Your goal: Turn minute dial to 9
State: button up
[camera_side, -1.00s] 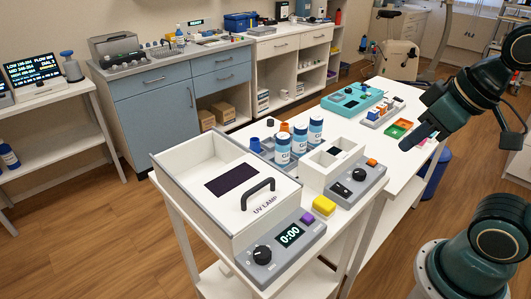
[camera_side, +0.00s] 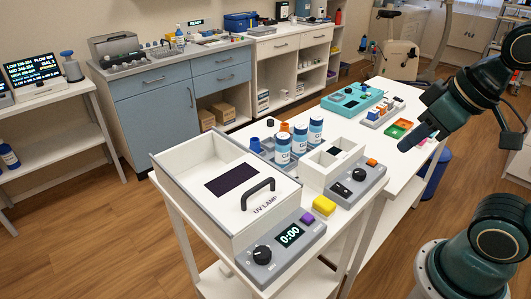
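The UV lamp box (camera_side: 222,215) stands at the front of the white table. Its front panel has a black round minute dial (camera_side: 262,254) at the left, with small marks beside it that are too small to read fully. Next to the dial, a display (camera_side: 289,236) reads 0:00, and a purple button (camera_side: 307,218) is at the right. My gripper (camera_side: 408,146) is at the right of the picture, above the table's right edge, well apart from the dial. Its fingers show as one dark shape, and I cannot tell whether they are open or shut.
A yellow block (camera_side: 324,205) lies beside the lamp panel. A second white device (camera_side: 340,170) with a black knob stands behind it. Several blue-and-white bottles (camera_side: 299,140) stand near it. A teal case (camera_side: 351,100) and coloured trays (camera_side: 399,127) are farther back.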

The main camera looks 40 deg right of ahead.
jog(key=o, duration=0.5)
jog(key=shift+w+a+r, duration=0.1)
jog(key=shift+w+a, duration=0.05)
jog(key=shift+w, duration=0.05)
jog(key=shift+o, duration=0.2)
jog(key=n+g, duration=0.6)
jog(key=n, duration=1.2)
send_over(262, 252)
notch_tip(262, 252, down, 6)
jog(key=shift+f, duration=0.2)
jog(key=shift+f, duration=0.15)
notch_tip(262, 252, down, 14)
jog(key=shift+r, duration=0.25)
jog(key=c, duration=0.7)
